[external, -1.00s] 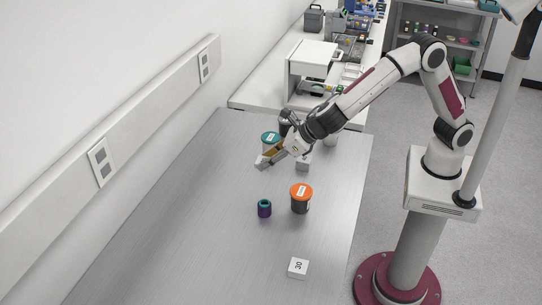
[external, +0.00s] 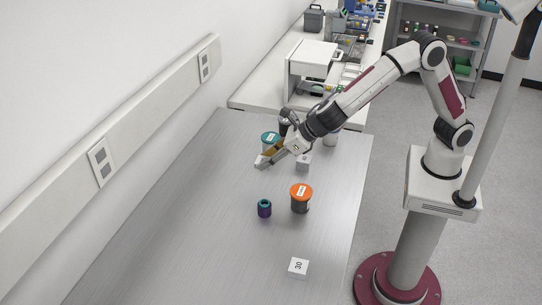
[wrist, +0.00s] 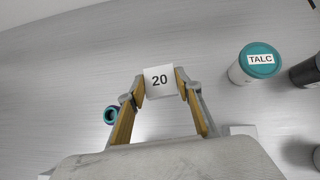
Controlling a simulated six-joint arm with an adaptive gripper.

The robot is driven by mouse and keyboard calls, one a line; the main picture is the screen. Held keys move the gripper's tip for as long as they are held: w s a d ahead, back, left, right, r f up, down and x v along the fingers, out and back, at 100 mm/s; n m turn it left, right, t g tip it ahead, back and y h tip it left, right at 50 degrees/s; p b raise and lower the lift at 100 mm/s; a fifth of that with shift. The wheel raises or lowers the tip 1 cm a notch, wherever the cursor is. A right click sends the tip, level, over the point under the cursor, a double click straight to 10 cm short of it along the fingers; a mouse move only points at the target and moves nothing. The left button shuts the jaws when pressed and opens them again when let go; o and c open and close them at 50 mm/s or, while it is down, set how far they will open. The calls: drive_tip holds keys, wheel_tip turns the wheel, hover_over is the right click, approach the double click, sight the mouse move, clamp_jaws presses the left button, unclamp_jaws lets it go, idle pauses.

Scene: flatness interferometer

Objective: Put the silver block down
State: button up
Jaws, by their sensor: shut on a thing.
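A silver block (wrist: 159,82) marked "20" sits between the fingertips of my gripper (wrist: 160,86) in the wrist view. My gripper is shut on it, with a yellow-padded finger against each side. In the external view my gripper (external: 266,158) is over the far part of the metal table (external: 190,215), and the silver block shows small at its tips (external: 261,163). I cannot tell whether the block touches the table.
A teal-lidded talc jar (wrist: 259,62) stands near the gripper, with dark jars beyond. An orange-lidded jar (external: 301,197), a purple-and-teal ring-shaped piece (external: 264,208), a block marked "30" (external: 298,267) and another block (external: 303,163) are on the table. The near left is clear.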

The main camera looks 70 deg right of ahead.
drive_tip(key=shift+f, duration=2.55)
drive_tip(key=shift+f, duration=1.9)
drive_tip(key=shift+f, duration=0.2)
drive_tip(key=o, duration=1.3)
drive_tip(key=shift+s, duration=0.1)
